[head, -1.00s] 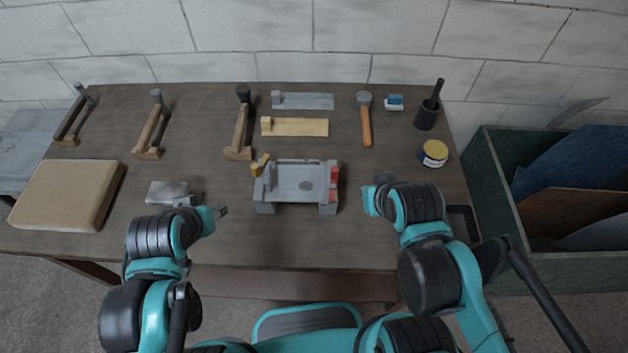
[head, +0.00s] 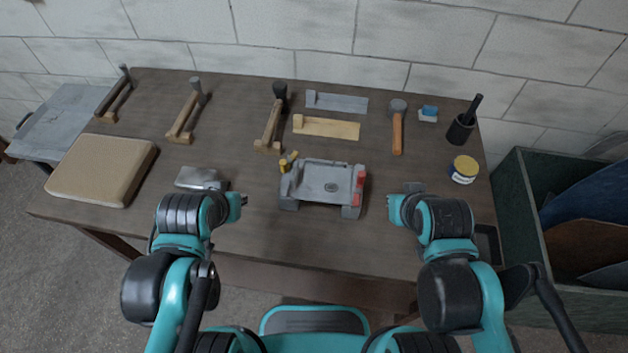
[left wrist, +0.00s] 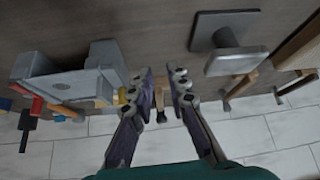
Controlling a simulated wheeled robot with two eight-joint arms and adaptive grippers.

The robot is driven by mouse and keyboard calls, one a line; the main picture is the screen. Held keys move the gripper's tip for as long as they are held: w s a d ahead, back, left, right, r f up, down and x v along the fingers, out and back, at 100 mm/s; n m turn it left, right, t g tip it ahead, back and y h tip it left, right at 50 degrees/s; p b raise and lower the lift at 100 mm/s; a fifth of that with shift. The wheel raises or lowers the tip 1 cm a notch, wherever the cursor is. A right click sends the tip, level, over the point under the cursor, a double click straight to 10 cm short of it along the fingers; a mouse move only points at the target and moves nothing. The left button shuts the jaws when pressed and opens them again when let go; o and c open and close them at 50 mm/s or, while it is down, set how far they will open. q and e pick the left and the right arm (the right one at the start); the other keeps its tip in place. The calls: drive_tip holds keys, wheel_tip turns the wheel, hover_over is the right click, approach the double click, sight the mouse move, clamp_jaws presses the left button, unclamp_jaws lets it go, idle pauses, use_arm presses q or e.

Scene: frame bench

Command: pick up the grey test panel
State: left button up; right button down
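A flat grey panel with a dark oval mark (head: 331,187) lies in a grey frame (head: 290,203) at the middle of the bench; I take it as the test panel. The frame has yellow parts at its left and red parts at its right. In the left wrist view the frame (left wrist: 35,65) is at the left. My left gripper (head: 243,200) is left of the frame, apart from it; its fingers (left wrist: 163,85) are spread with nothing between them. My right gripper (head: 391,203) is right of the frame, apart from it; its fingers are not clear.
A metal block (head: 198,177) sits beside my left arm, with a tan pad (head: 100,170) further left. Wooden tools, a hammer (head: 398,125), a yellow-lidded jar (head: 464,169) and a black cup (head: 460,130) stand behind. A green bin (head: 520,200) holding sheets is at right.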

use_arm(q)
drive_tip(key=w+d+r+g+p, duration=0.3)
drive_tip(key=w+d+r+p, duration=0.2)
drive_tip(key=w+r+p, duration=0.15)
drive_tip(key=m+g+p, duration=0.1)
drive_tip(key=g+p, duration=0.3)
drive_tip(key=p, duration=0.2)
hover_over(295, 171)
drive_tip(key=shift+w+a+f, duration=0.1)
drive_tip(key=shift+a+f, duration=0.2)
drive_tip(key=shift+f, duration=0.1)
drive_tip(key=shift+d+f+m, duration=0.2)
drive_tip(key=shift+m, duration=0.1)
drive_tip(key=shift+f, duration=0.3)
wheel_tip(295, 171, down, 8)
drive_tip(key=shift+r+b, duration=0.25)
drive_tip(key=shift+b, duration=0.5)
drive_tip(key=shift+c, duration=0.4)
drive_tip(key=shift+r, duration=0.1)
clamp_jaws()
